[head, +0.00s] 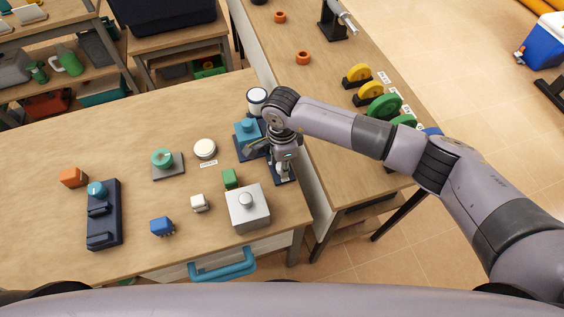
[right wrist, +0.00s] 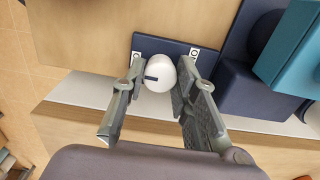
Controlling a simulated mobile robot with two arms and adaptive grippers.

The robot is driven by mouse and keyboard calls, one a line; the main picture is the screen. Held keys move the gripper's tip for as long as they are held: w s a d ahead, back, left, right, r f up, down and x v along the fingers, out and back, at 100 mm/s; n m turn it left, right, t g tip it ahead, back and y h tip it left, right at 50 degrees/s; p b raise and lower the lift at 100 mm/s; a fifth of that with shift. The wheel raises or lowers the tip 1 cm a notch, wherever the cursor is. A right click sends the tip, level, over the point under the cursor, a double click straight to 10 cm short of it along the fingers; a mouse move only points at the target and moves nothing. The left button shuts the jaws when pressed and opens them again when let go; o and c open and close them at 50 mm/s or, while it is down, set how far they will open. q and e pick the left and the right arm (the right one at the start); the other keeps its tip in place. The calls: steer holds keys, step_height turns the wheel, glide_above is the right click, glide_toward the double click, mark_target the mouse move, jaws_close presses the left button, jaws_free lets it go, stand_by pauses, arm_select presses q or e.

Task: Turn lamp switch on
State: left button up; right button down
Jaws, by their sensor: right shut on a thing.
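A white rounded knob (right wrist: 160,75) with a dark mark sits on a navy plate (right wrist: 190,50) with a bolt at each visible corner; it looks like the lamp switch. My right gripper (right wrist: 158,80) has a finger on each side of the knob and is shut on it. In the head view, my right gripper (head: 282,160) reaches down over the navy plate (head: 283,176) near the table's right edge, hiding most of the knob. My left gripper is not in view.
A teal and navy device (head: 247,133) stands close left of my right gripper. A grey box with a knob (head: 247,208) and a green block (head: 230,178) are nearer the front. A second table (head: 320,110) with yellow and green discs adjoins at right.

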steer(key=m+b, duration=0.2)
steer(key=m, duration=0.2)
steer(key=shift+f+b, duration=0.15)
steer(key=shift+b, duration=0.2)
steer(key=m+b, duration=0.2)
steer(key=m, duration=0.2)
steer(key=m+b, duration=0.2)
steer(key=m, duration=0.3)
steer(key=shift+m+b, duration=0.35)
steer(key=shift+m, duration=0.05)
steer(key=shift+m+b, duration=0.65)
steer(key=shift+m, duration=1.25)
steer(key=c, duration=1.2)
jaws_free()
steer(key=shift+c, duration=0.2)
